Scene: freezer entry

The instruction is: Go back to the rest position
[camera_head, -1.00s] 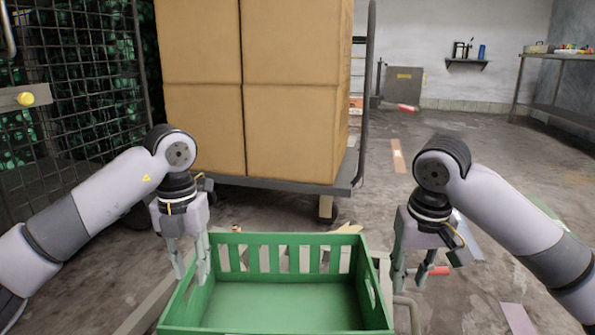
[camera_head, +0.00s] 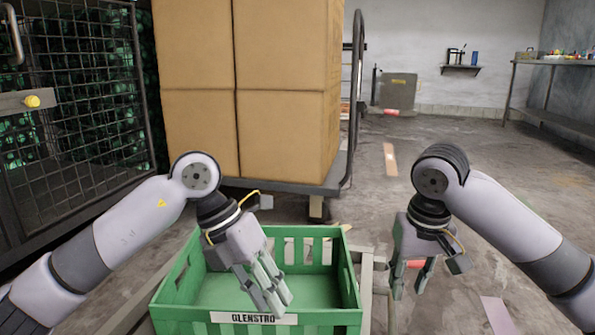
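My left gripper (camera_head: 268,293) hangs over the green crate (camera_head: 190,321), with its fingers tilted down to the right above the crate's front part. Its fingers look a little apart, with nothing visible between them. My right gripper (camera_head: 408,285) points down just outside the crate's right side.
A platform cart (camera_head: 290,187) with tall cardboard boxes (camera_head: 285,95) stands behind the crate. A wire-mesh cage (camera_head: 75,120) is at the left. A metal table (camera_head: 555,62) stands at the far right. The floor right of the cart is mostly clear, with scattered scraps.

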